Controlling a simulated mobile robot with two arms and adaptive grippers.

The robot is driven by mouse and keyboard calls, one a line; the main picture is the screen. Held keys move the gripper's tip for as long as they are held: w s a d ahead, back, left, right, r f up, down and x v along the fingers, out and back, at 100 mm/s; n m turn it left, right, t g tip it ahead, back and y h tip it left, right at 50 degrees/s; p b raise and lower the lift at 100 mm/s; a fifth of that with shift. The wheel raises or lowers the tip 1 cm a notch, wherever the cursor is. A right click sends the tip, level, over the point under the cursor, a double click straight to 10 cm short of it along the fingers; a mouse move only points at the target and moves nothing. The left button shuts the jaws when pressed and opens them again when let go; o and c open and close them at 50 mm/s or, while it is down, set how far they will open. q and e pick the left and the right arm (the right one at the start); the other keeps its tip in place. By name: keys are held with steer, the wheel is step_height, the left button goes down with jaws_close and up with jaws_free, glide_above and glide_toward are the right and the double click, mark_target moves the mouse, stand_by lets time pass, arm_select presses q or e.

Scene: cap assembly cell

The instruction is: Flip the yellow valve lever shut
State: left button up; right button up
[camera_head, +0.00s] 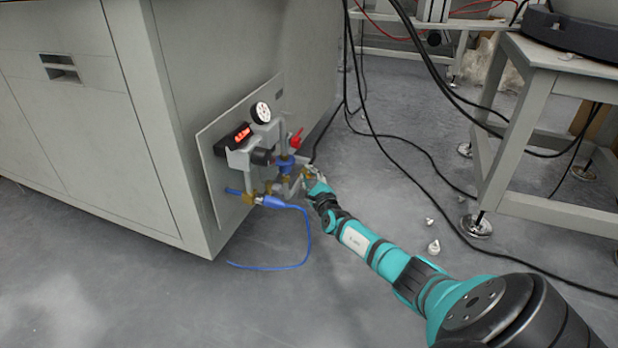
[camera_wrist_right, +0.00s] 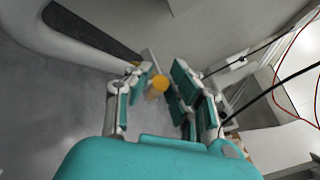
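A small rounded yellow part (camera_wrist_right: 160,83), which looks like the end of the valve lever, shows between the fingers in the right wrist view. My right gripper (camera_wrist_right: 158,76) is open around it, with a gap visible on both sides. In the head view my right gripper (camera_head: 308,182) is at the lower right of the valve panel (camera_head: 222,172). There the lever is too small and too covered by the gripper to make out its angle. My left gripper is in neither view.
The panel carries a round gauge (camera_head: 261,112), a red digital display (camera_head: 243,132), a red handle (camera_head: 296,140) and blue fittings. A blue hose (camera_head: 306,240) hangs to the floor. Black cables (camera_head: 420,150) and a grey metal stand (camera_head: 510,155) are at the right.

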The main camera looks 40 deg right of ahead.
jaws_close()
stand_by(0.5)
